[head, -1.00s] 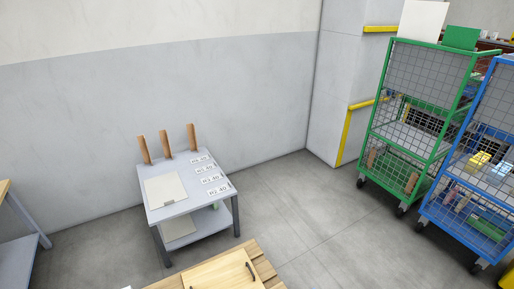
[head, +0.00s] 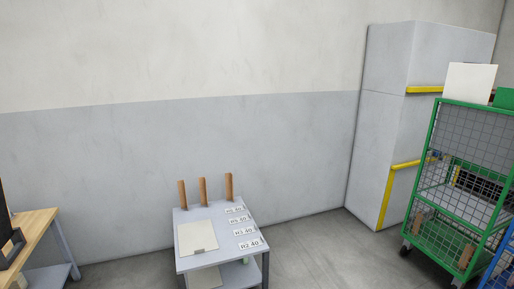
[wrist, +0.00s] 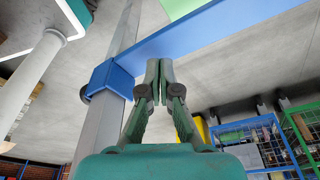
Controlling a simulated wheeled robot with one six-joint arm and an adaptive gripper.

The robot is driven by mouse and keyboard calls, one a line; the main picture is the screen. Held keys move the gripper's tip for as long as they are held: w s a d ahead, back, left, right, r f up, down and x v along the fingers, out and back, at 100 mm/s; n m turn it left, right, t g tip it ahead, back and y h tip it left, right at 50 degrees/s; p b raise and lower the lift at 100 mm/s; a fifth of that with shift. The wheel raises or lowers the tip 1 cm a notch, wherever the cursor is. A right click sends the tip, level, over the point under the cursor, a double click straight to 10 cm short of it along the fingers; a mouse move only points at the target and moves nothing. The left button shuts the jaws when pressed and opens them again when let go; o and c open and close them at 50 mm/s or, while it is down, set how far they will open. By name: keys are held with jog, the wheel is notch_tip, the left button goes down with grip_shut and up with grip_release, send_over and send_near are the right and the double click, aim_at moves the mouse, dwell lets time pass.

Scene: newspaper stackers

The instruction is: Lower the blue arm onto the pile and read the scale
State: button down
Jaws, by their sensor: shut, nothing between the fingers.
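The blue arm (wrist: 210,38) shows in the wrist view, running from a blue collar (wrist: 108,78) on a grey upright post (wrist: 122,40) toward the upper right. My gripper (wrist: 159,68) is shut and empty. Its green fingertips appear just in front of the blue arm's lower edge, right of the collar. I cannot tell whether they touch it. I cannot make out the pile or the scale reading in either view. The head view does not show the blue arm or my gripper.
A small grey table (head: 184,217) with wooden posts and printed labels stands by the wall in the head view. A wood-topped bench (head: 34,226) is at left. A green mesh cart (head: 433,132) is at right, beside a tall grey cabinet (head: 385,110).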

jog(key=shift+f, duration=0.3)
jog(key=shift+f, duration=3.4)
jog(key=shift+r, duration=4)
